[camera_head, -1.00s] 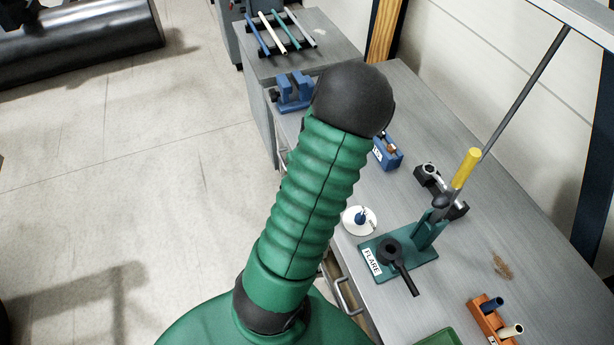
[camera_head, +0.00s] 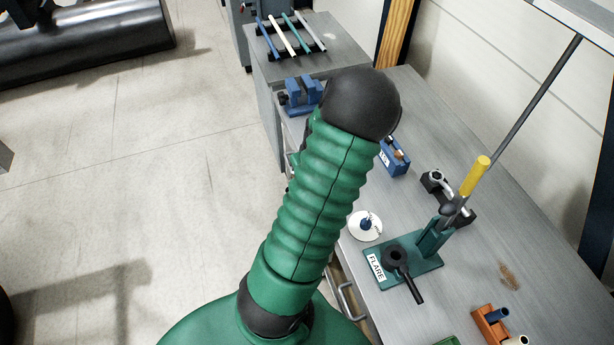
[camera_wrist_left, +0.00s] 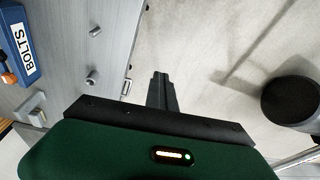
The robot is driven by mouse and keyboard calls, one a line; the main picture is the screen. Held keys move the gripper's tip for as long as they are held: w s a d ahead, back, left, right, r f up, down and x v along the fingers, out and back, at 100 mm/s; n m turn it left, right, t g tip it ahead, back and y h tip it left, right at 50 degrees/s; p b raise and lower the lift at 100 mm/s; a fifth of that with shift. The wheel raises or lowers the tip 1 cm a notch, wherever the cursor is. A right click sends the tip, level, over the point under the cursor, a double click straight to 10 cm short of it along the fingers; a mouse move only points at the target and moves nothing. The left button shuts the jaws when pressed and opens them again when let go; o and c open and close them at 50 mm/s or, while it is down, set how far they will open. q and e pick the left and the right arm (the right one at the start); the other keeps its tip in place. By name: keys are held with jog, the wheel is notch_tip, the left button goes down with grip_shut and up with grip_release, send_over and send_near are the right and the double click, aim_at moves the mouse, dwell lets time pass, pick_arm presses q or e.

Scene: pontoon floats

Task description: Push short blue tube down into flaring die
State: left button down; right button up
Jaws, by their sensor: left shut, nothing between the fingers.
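The flaring die (camera_head: 396,258) is a black round block with a dark handle, on a green base labelled FLARE, on the grey bench. A lever with a yellow grip (camera_head: 476,175) rises behind it. A short dark blue tube (camera_head: 498,315) stands in an orange block near the bottom right, beside a cream one. Nothing blue shows in the die's opening. My left gripper (camera_wrist_left: 162,92) is shut and empty in the left wrist view, over the floor beside the bench's edge. It does not show in the head view. My right gripper is in neither view.
A white disc with a blue knob (camera_head: 366,225) lies left of the die. A black clamp-like tool (camera_head: 447,196), a blue vise (camera_head: 301,95) and a rack of rods (camera_head: 291,34) stand further back. A blue BOLTS bin (camera_wrist_left: 22,44) shows in the wrist view.

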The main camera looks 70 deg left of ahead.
pick_arm(q)
jog(key=c, duration=1.7)
grip_release()
jog(key=v, duration=1.6)
jog(key=shift+r, duration=0.35)
jog(key=shift+w+f, duration=0.1)
